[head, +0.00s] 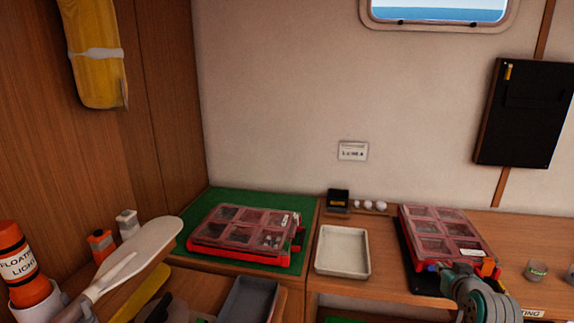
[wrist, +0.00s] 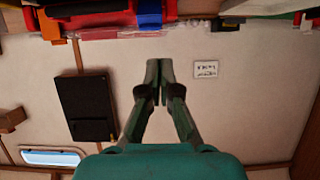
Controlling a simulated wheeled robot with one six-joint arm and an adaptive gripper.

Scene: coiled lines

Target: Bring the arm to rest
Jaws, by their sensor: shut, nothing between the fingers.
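My gripper (wrist: 159,70) shows in the middle of the wrist view, its two fingers closed together with nothing between them. The wrist view is upside down, with the wall behind the fingers. In the head view part of my arm (head: 482,295), teal and grey, shows at the lower right, in front of the right red organizer case (head: 447,236). My fingertips cannot be made out there.
A second red case (head: 243,237) lies on a green mat (head: 200,206) at the left. A white tray (head: 342,251) stands between the cases. A white paddle (head: 145,245) and an orange float light (head: 18,262) are at the lower left. A small jar (head: 536,270) stands far right.

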